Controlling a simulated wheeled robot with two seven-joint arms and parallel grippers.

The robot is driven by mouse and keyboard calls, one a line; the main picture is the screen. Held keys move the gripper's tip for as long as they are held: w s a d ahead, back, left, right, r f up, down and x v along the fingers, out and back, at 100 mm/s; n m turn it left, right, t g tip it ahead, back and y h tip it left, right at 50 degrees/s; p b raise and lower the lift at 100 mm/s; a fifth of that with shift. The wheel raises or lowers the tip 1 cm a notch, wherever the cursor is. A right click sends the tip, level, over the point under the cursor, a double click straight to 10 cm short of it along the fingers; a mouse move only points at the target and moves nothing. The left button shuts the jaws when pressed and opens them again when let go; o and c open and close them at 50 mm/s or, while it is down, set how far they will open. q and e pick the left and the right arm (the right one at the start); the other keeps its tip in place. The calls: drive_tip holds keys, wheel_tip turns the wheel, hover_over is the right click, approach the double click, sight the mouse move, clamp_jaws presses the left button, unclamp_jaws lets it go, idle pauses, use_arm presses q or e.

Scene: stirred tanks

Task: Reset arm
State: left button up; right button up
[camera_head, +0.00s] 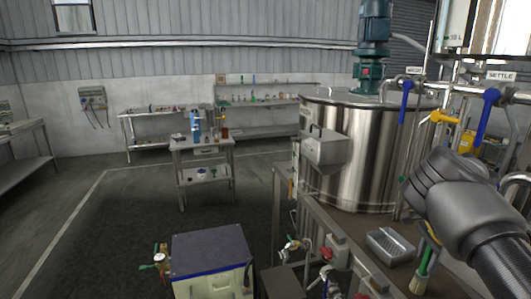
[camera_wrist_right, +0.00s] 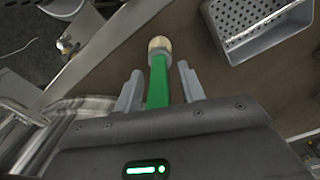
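My right gripper (camera_wrist_right: 160,82) shows in the right wrist view with its two grey fingers apart. A green brush handle (camera_wrist_right: 158,85) with a pale tip (camera_wrist_right: 160,46) lies between and beyond the fingers. A gap shows beside the handle, clearest on its right, so the fingers do not look closed on it. In the head view my right arm comes in from the right, and the brush (camera_head: 424,264) shows just below its hand. The fingers are mostly hidden there. My left gripper is in neither view.
A perforated metal tray (camera_head: 376,236) lies on the brown bench top just left of the brush. A large steel tank (camera_head: 345,165) stands behind. Blue valve handles (camera_head: 486,115) and pipes are close above my right arm. A blue-topped box (camera_head: 210,250) stands front left; open floor lies beyond.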

wheel_tip(320, 180, up, 10)
drive_tip(key=b, duration=0.3)
drive_tip(key=shift+w+r+b, duration=0.1)
drive_tip(key=shift+r+b, duration=0.05)
drive_tip(key=shift+b, duration=0.15)
drive_tip(key=s+a+n+g, duration=0.2)
drive_tip(key=a+n, duration=0.7)
drive_tip(key=a, duration=0.2)
drive_tip(key=s+a+n+g+p, duration=0.1)
drive_tip(key=s+a+n+g, duration=0.1)
drive_tip(key=a+n, duration=0.8)
drive_tip(key=shift+s+a, duration=0.15)
drive_tip(key=shift+a, duration=1.15)
drive_tip(key=shift+d, duration=0.1)
